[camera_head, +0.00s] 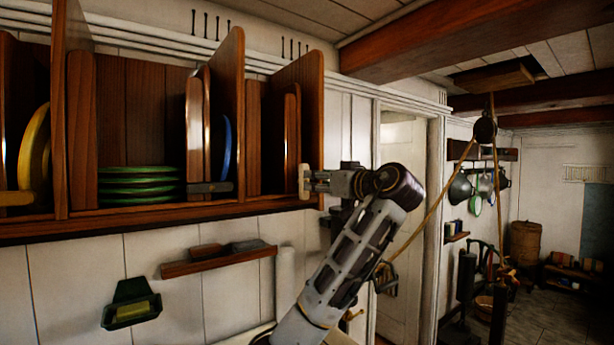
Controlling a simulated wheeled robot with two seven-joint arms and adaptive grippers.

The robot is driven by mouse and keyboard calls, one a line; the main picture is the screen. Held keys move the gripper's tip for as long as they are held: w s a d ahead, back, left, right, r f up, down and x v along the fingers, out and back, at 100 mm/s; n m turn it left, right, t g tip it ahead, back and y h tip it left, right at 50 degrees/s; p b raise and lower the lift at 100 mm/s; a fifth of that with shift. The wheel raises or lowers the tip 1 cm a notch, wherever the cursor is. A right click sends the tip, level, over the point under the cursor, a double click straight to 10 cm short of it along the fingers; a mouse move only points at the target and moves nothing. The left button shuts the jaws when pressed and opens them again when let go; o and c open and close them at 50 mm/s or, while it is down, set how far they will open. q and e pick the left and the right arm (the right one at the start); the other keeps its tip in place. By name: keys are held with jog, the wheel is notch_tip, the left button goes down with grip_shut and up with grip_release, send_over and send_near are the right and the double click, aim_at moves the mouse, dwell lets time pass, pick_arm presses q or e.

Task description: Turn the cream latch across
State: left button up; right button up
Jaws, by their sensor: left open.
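The cream latch (304,182) is a small pale bar at the right end of the wooden plate rack (120,222). It stands upright at the rack's front edge. My left gripper (318,181) is at the latch from the right, its fingers pointing left and open. The fingertips are right beside the latch; I cannot tell whether they touch it. My left arm comes up from the bottom middle. My right gripper is not in view.
Two other latches, a grey-brown one (209,187) and a tan one (15,198), lie level along the rack. Green plates (138,186) are stacked inside. A small wooden shelf (218,262) and a green holder (131,303) are below. A rope (432,210) hangs to the right.

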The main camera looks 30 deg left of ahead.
pick_arm(q)
jog(key=p+x, duration=0.1)
jog(key=x, duration=0.5)
jog(key=shift+p, duration=0.35)
grip_shut()
